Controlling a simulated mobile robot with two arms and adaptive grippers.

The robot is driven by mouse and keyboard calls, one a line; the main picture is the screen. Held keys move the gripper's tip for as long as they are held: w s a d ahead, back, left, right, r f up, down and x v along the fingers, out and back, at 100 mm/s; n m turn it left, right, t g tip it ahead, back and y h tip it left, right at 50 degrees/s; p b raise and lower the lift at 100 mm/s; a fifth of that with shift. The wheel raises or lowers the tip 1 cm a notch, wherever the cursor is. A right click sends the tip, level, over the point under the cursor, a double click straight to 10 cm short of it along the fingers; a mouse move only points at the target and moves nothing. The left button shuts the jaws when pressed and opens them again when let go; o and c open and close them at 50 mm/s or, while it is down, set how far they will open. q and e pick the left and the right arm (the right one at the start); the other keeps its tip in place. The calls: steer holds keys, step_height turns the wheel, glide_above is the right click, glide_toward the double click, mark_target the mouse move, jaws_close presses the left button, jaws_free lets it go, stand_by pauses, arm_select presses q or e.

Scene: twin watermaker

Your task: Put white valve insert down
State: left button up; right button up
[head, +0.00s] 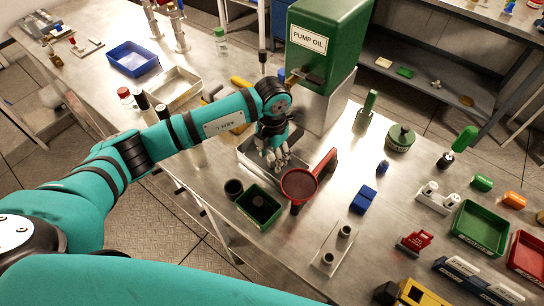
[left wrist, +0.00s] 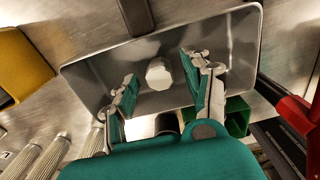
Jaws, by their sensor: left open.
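The white valve insert (left wrist: 158,74) is a small pale faceted piece in the left wrist view. It appears to rest on the floor of a grey metal tray (left wrist: 85,72). My left gripper (head: 275,158) is over this tray in the head view, pointing down. Its two fingers are spread wide, one on each side of the insert, with a visible gap to both. In the head view the gripper hides the insert, and the tray (head: 244,157) shows only around the fingers. My right gripper is not in view.
A red funnel (head: 299,185) and a green bin (head: 259,206) stand close to the tray. The green pump oil tank (head: 328,50) rises behind it.

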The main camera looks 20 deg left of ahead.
mark_target(272, 157)
arm_select(q)
step_height(272, 157, up, 11)
steer(key=b, duration=0.3)
